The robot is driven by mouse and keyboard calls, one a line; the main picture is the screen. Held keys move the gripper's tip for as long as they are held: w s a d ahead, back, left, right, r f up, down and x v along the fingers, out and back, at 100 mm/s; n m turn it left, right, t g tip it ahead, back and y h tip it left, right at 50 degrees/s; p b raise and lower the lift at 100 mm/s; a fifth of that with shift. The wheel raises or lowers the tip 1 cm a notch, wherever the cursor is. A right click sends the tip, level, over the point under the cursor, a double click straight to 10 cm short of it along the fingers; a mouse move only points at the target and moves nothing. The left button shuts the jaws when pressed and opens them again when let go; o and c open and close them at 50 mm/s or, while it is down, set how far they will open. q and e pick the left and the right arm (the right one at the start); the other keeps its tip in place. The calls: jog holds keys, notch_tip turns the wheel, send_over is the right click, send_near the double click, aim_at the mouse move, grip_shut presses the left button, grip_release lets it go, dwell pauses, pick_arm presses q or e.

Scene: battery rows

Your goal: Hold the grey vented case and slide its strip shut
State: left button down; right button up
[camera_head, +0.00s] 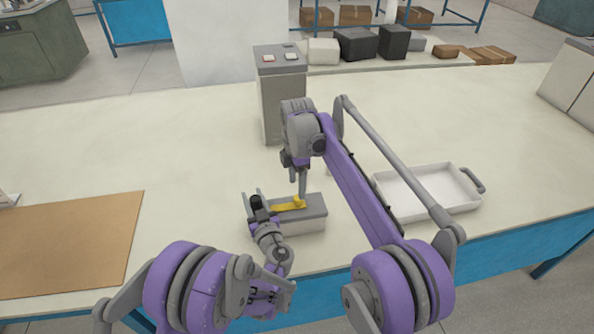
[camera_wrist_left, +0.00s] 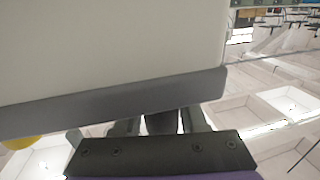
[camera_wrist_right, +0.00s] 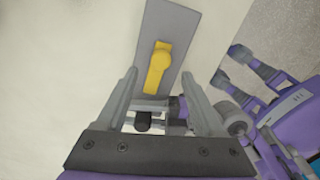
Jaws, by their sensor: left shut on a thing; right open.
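The case (camera_head: 315,222) has a grey top and paler sides, and stands on the table near its front edge. A yellow strip (camera_head: 288,206) with a raised knob lies along its top; the strip also shows in the right wrist view (camera_wrist_right: 157,70). My left gripper (camera_head: 257,203) is shut on the left end of the case. In the left wrist view the case's pale wall and grey edge (camera_wrist_left: 120,108) fill the upper left. My right gripper (camera_head: 298,188) is open and points down over the knob, its fingers apart on either side of the strip. I cannot make out vents.
A grey box with buttons on top (camera_head: 280,95) stands behind the case. A white tray (camera_head: 400,217) with a handle is to the right. A brown board (camera_head: 75,245) lies at the left. The table between the board and the case is clear.

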aim_at(297, 197)
notch_tip(297, 197, up, 6)
jog(key=shift+f, duration=0.1)
dwell(0.4)
pick_arm(q)
jog(key=shift+c, duration=1.9)
grip_release()
jog(key=shift+s, duration=0.1)
jog(key=v, duration=1.1)
jog(key=shift+s, duration=0.4)
jog(key=shift+d, duration=0.1)
